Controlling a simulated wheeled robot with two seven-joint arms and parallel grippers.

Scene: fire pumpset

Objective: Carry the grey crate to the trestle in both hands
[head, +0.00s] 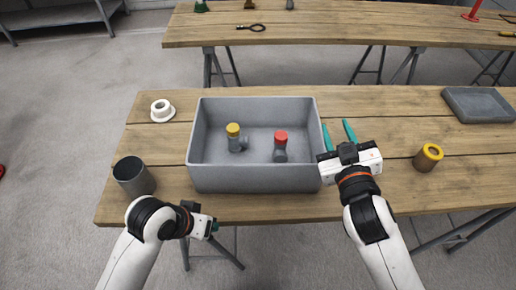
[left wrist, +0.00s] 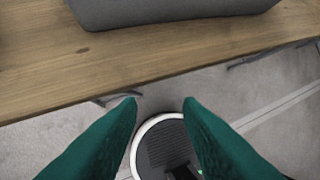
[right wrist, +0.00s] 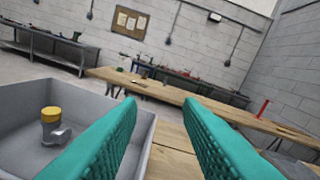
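The grey crate (head: 255,179) stands on the near wooden table. A yellow-topped grey fitting (head: 235,139) and a red-topped grey fitting (head: 280,148) are inside it. My right gripper (head: 338,134) is open and empty beside the crate's right wall. My left gripper (head: 213,226) is low in front of the table edge, apart from the crate. It is open and empty in the left wrist view (left wrist: 161,102). A second wooden trestle table (head: 330,27) stands behind.
On the near table (head: 390,105) are a white flanged ring (head: 162,110), a grey cup (head: 133,177), a yellow-topped cylinder (head: 428,158) and a grey tray (head: 480,105). The far table holds small tools, with a clear stretch in its middle. Floor separates the tables.

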